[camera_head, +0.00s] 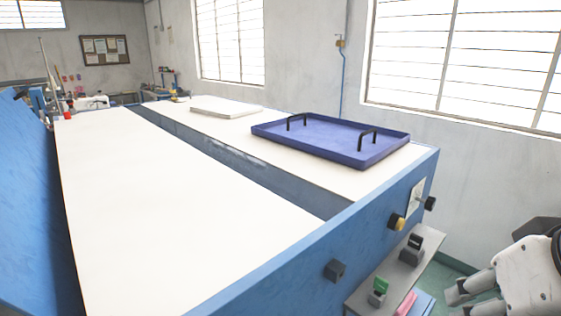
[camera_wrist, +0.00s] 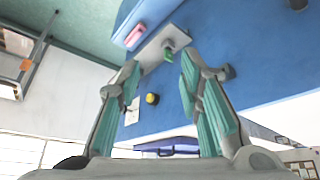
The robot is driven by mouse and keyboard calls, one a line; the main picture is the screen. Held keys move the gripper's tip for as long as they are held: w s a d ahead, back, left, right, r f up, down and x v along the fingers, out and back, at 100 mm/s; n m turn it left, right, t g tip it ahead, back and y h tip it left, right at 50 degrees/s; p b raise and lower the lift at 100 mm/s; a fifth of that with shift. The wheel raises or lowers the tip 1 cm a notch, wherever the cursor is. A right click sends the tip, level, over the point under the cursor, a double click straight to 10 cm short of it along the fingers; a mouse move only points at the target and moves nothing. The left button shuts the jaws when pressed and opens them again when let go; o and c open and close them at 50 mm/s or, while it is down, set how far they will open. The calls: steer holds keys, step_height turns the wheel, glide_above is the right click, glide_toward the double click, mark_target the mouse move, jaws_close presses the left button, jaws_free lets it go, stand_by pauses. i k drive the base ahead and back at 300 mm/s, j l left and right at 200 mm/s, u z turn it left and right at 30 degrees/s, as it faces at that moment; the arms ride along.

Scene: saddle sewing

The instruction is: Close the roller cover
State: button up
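No part is clearly marked as the roller cover. A dark blue, shallow tray-like panel with raised edges and two black handles (camera_head: 330,138) lies flat on the right white top of the blue machine (camera_head: 290,262). Part of it also shows low in the wrist view (camera_wrist: 172,145). A large blue panel (camera_head: 28,200) slopes up along the machine's left side. My gripper (camera_head: 460,302) is at the lower right, apart from the machine's front end and lower than its top. In the wrist view its two fingers (camera_wrist: 160,62) are spread, with nothing held between them.
A long gap (camera_head: 230,158) runs between the two white tops. A white slab (camera_head: 226,107) lies farther back. Black and yellow knobs (camera_head: 396,222) stick out from the front end. A grey shelf (camera_head: 428,243) below them holds small green and dark items. A windowed wall stands right.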

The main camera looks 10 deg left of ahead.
mark_target(40, 276)
steer(key=i+l+u, duration=0.15)
steer(key=u, duration=0.3)
steer(key=l+u, duration=0.25)
steer(key=u, duration=0.15)
steer(key=i+l+u, duration=0.1)
steer(key=l+u, duration=0.15)
steer(key=u, duration=0.2)
steer(key=l+u, duration=0.3)
steer(key=u, duration=0.15)
steer(key=l+u, duration=0.25)
steer(key=u, duration=0.2)
